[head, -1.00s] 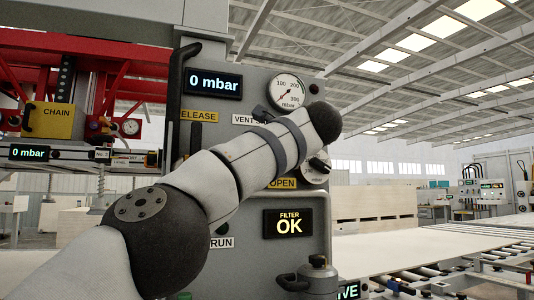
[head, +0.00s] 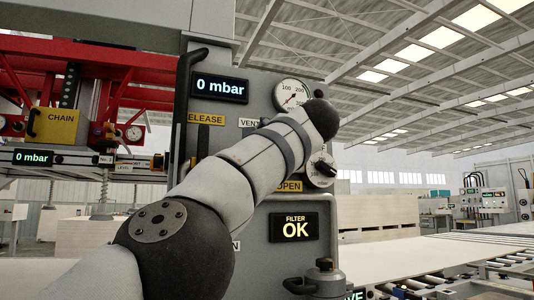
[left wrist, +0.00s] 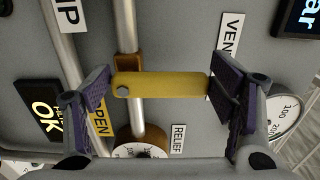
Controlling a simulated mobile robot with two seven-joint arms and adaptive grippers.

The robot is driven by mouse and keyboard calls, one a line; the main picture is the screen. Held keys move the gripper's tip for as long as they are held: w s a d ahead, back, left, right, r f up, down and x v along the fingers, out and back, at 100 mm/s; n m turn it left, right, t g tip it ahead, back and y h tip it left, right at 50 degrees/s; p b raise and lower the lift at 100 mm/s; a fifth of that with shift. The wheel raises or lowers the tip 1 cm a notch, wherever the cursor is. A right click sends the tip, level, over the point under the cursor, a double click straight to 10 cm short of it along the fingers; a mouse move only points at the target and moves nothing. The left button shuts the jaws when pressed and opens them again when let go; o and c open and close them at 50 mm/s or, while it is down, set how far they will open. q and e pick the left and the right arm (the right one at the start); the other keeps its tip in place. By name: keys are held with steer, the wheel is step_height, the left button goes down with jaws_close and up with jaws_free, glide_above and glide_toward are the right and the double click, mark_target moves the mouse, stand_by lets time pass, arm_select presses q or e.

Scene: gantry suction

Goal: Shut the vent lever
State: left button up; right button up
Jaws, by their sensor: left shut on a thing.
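The vent lever (left wrist: 165,86) is a flat yellow bar in the left wrist view. Its bolted end sits at a brass valve body on a grey pipe (left wrist: 124,30), and the bar lies across the pipe with its free end towards the VENT label (left wrist: 230,40). My left gripper (left wrist: 170,95) has its purple-padded fingers at the two ends of the bar and is shut on it. The OPEN label (left wrist: 100,120) is partly behind the left finger. In the head view my left arm hides the lever and the gripper. My right gripper is not in view.
The grey panel (head: 258,225) carries a 0 mbar display (head: 219,87), a round gauge (head: 293,95), a dial (head: 321,170) and a FILTER OK display (head: 294,228). A red frame (head: 40,75) stands left, with stacked boards (head: 380,215) and a roller line at right.

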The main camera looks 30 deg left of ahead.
arm_select(q)
steer(key=shift+a, duration=0.1)
stand_by(0.3)
steer(key=o, duration=1.7)
steer(key=v, duration=1.2)
steer(key=shift+s, duration=0.1)
